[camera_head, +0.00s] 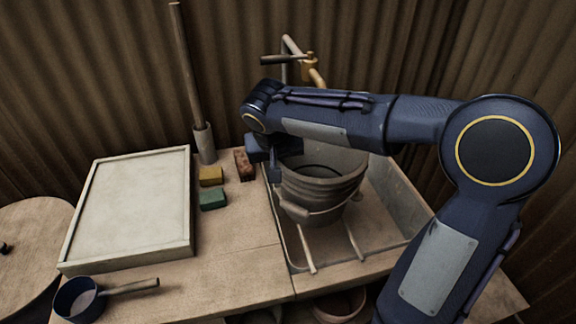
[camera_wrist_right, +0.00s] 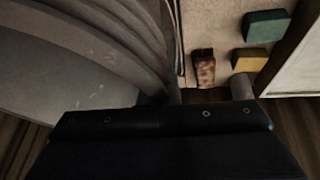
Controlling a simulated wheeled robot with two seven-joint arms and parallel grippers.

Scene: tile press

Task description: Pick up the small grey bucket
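The small grey bucket (camera_head: 318,190) stands upright in the sink basin, with its wire handle hanging down at the front. It also shows, very close, at the left of the right wrist view (camera_wrist_right: 75,60). My right arm reaches over the bucket from the right. My right gripper (camera_head: 270,156) points down at the bucket's left rim. Its fingertips are largely hidden, so I cannot tell whether they hold the rim. In the right wrist view the dark gripper body fills the bottom. My left gripper is not in view.
The sink basin (camera_head: 388,240) has two rods at its front. Left of it are a reddish brick (camera_head: 244,165), yellow block (camera_head: 211,176), green block (camera_head: 213,199), a pole in a holder (camera_head: 204,142) and a framed white board (camera_head: 130,208). A dark saucepan (camera_head: 78,299) stands front left. A tap (camera_head: 312,68) rises behind.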

